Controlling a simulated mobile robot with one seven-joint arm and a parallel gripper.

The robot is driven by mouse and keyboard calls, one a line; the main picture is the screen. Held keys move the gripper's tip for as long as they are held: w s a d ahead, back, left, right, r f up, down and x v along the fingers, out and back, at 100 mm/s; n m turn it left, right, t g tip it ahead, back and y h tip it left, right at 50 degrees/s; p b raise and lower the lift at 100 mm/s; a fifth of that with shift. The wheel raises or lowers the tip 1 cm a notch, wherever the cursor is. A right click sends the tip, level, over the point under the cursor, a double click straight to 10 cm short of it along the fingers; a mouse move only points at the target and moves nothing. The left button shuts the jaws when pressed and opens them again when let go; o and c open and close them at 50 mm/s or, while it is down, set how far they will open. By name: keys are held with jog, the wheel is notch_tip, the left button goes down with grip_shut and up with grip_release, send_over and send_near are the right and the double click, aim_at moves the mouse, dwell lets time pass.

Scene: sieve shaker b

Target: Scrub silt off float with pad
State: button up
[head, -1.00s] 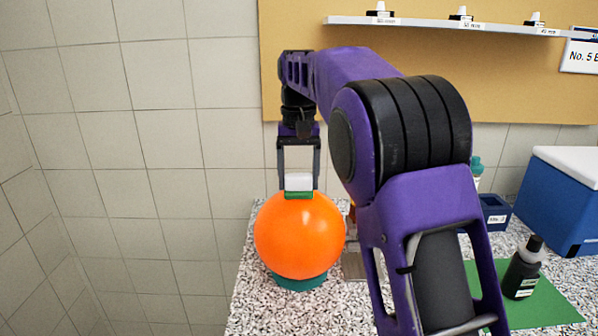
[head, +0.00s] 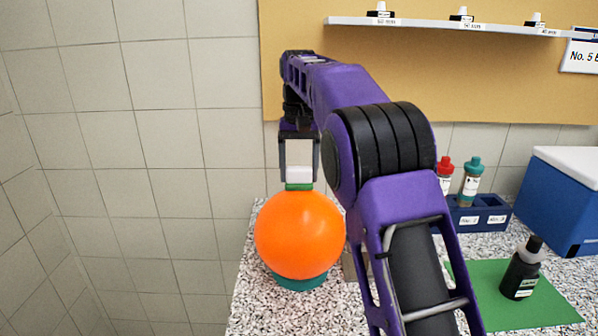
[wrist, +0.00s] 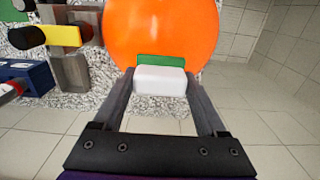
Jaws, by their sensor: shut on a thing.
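The float is a large orange ball (head: 299,236) resting on a teal ring base (head: 300,284) on the speckled counter. My gripper (head: 299,172) is above it, pointing down, shut on a white pad (head: 299,176) with a green underside. The green side is at the top of the ball and appears to touch it. In the wrist view the pad (wrist: 160,79) sits between the two fingers, with the orange float (wrist: 165,30) just beyond it. No silt shows on the visible part of the float.
To the right stand a dark bottle (head: 522,270) on a green mat (head: 550,304), a blue rack (head: 480,214) with two capped bottles, and a blue cooler (head: 570,210). A shelf (head: 430,24) is on the back wall. The counter ends left of the float.

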aim_at(299, 198)
jog(key=shift+s+f+b, duration=0.25)
jog(key=shift+s+b, duration=0.65)
jog(key=shift+s, duration=0.3)
jog(key=shift+s+f+b, duration=0.25)
jog(key=shift+s+b, duration=0.6)
jog(key=shift+s, duration=0.35)
jog(key=shift+s+r+b, duration=0.15)
jog(key=shift+s+b, duration=0.3)
jog(key=shift+s, duration=0.65)
jog(key=shift+r, duration=0.15)
notch_tip(299, 198, up, 5)
jog(key=p, duration=0.5)
jog(key=shift+w+f, duration=0.1)
jog(key=shift+f, duration=0.1)
jog(key=shift+r, duration=0.8)
jog(key=shift+r, duration=1.5)
jog(key=shift+f, duration=0.1)
